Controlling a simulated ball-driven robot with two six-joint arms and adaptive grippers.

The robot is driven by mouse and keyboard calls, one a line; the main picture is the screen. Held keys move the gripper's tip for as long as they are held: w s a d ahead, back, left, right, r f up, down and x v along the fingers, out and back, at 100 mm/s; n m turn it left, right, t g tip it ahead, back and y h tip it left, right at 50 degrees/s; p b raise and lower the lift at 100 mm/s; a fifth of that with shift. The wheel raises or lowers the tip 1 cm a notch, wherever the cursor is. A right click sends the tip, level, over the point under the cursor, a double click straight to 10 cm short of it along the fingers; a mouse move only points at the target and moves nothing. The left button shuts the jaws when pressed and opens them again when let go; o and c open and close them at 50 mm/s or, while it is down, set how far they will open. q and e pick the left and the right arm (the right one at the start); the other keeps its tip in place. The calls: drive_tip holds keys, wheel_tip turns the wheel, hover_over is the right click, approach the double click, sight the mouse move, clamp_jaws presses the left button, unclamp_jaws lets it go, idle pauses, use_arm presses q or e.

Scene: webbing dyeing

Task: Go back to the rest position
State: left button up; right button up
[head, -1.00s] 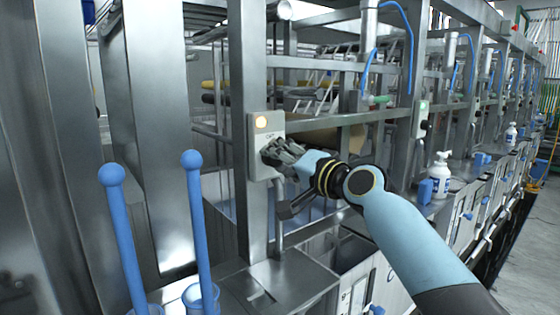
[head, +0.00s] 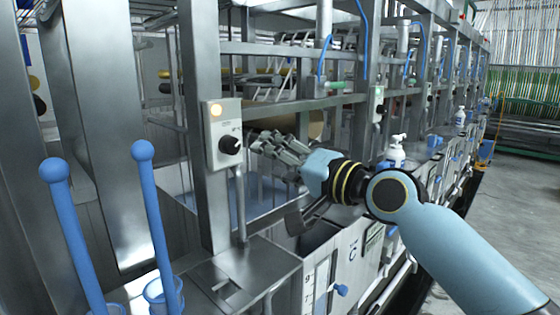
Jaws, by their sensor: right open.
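My right gripper (head: 272,147) is open and empty, just right of a grey control box (head: 217,155) on a steel post. It is apart from the box. My right arm comes in from the lower right. My left gripper is not in view.
Two blue ball-topped rods (head: 150,210) stand in blue holders at the lower left. Steel posts and crossbars surround the box. A white pump bottle (head: 395,151) stands behind my right wrist. Open grey floor (head: 510,195) lies at the right.

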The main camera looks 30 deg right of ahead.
drive_tip(key=shift+s+d, duration=0.2)
drive_tip(key=shift+s, duration=0.35)
